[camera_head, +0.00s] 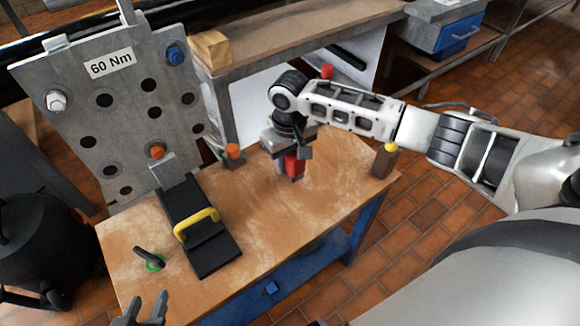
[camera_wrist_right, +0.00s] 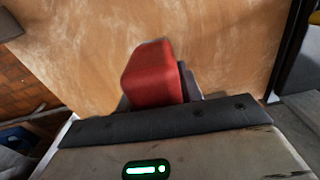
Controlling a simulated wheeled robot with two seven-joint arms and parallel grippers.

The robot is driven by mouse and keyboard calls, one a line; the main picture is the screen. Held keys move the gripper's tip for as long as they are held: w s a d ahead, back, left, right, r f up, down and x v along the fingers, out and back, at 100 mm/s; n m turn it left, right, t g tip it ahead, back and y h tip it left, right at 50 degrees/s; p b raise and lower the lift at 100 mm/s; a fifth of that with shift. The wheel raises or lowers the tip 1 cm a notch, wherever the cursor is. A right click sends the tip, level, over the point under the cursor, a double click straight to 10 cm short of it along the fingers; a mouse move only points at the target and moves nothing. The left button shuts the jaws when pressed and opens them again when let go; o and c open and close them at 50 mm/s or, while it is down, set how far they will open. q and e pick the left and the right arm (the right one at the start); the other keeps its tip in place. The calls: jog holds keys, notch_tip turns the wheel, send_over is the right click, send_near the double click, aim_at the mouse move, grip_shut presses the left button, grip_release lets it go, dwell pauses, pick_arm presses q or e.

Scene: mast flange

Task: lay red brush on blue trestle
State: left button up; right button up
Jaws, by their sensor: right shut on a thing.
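The red brush (camera_head: 292,166) is in my right gripper (camera_head: 291,160), which is shut on it over the back part of the wooden tabletop. In the right wrist view the brush (camera_wrist_right: 150,75) shows as a red block against the wood; the rest of it is hidden by the gripper. I cannot tell whether it touches the top. The blue trestle (camera_head: 364,228) shows as the table's blue legs and lower shelf under the wooden top (camera_head: 265,225). My left gripper (camera_head: 146,309) is at the bottom edge, open and empty, in front of the table.
A black case with a yellow handle (camera_head: 197,224) and a green-ringed part with a dark handle (camera_head: 151,261) occupy the table's left. A grey plate marked 60 Nm (camera_head: 125,120) stands behind. A yellow-topped post (camera_head: 385,160) stands at the right corner. The middle and front right are bare.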

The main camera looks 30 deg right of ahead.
pick_arm(q)
jog(key=shift+r+p, duration=0.3)
jog(key=shift+p, duration=0.2)
pick_arm(e)
notch_tip(320, 180, down, 2)
jog(key=shift+w+f, duration=0.15)
jog(key=shift+f, duration=0.05)
pick_arm(q)
jog(key=shift+s, duration=0.1)
pick_arm(e)
jog(key=shift+d+f, duration=0.1)
jog(key=shift+f, duration=0.15)
pick_arm(q)
jog(key=shift+f, duration=0.25)
pick_arm(e)
jog(key=shift+f, duration=0.1)
pick_arm(q)
jog(key=shift+f, duration=0.1)
pick_arm(e)
jog(key=shift+f, duration=0.2)
jog(key=shift+f, duration=0.25)
jog(key=o, duration=1)
jog(key=shift+o, duration=0.2)
